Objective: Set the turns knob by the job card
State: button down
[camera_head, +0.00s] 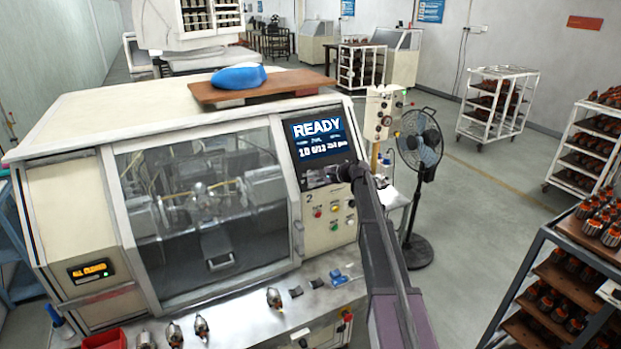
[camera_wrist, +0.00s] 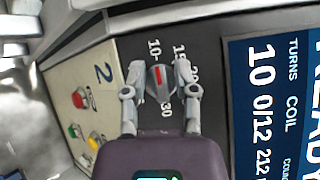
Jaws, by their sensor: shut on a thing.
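The turns knob (camera_wrist: 160,80) is a dark knob with a red pointer line, on the dark panel of the winding machine. In the wrist view its red line points toward the 10 mark of the printed scale, where 15, 20 and 30 also show. My gripper (camera_wrist: 159,74) is shut on the knob, one finger on each side. In the head view my gripper (camera_head: 345,172) reaches the panel just under the screen (camera_head: 318,137), and the knob is hidden there. The screen reads READY and 10; the wrist view shows TURNS 10 and COIL 0/12. I cannot make out a job card.
Coloured push buttons (camera_head: 335,208) sit just below the knob. The machine's window (camera_head: 205,215) is to the left. Armatures (camera_head: 274,297) stand on the bench in front. A fan (camera_head: 419,145) stands to the right, and a rack (camera_head: 560,275) of armatures at far right.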

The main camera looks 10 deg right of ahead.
jog(key=shift+s+f, duration=0.15)
jog(key=c, duration=0.7)
grip_release()
jog(key=shift+d, duration=0.1)
jog(key=shift+w, duration=0.25)
